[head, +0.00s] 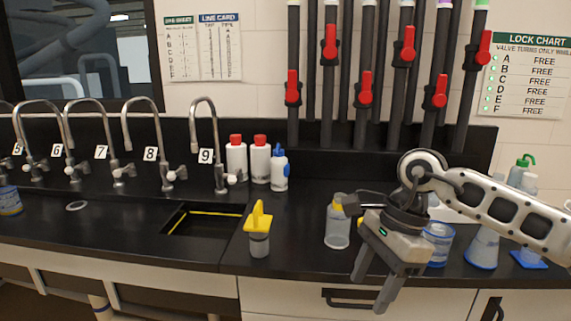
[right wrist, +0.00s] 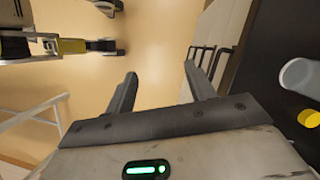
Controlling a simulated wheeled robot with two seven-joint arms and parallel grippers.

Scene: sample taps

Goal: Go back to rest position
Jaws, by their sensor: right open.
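My right gripper (head: 368,293) is open and empty in front of the counter's front edge, with its fingers pointing down. In the right wrist view its two fingers (right wrist: 162,80) stand apart, with only the tan floor between them. My left gripper is not seen in the head view. A clear sample bottle with a yellow top (head: 260,243) stands on the counter right of the sink. A second clear bottle (head: 337,232) stands just left of my right gripper, its top partly covered by the arm.
The black counter (head: 300,255) runs along the wall, with a sink (head: 205,222) and several numbered taps. Red-handled valves (head: 407,45) line pipes behind. White bottles (head: 236,160) stand at the back. A blue-marked beaker (head: 438,245) and a flask (head: 483,248) stand right of my gripper.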

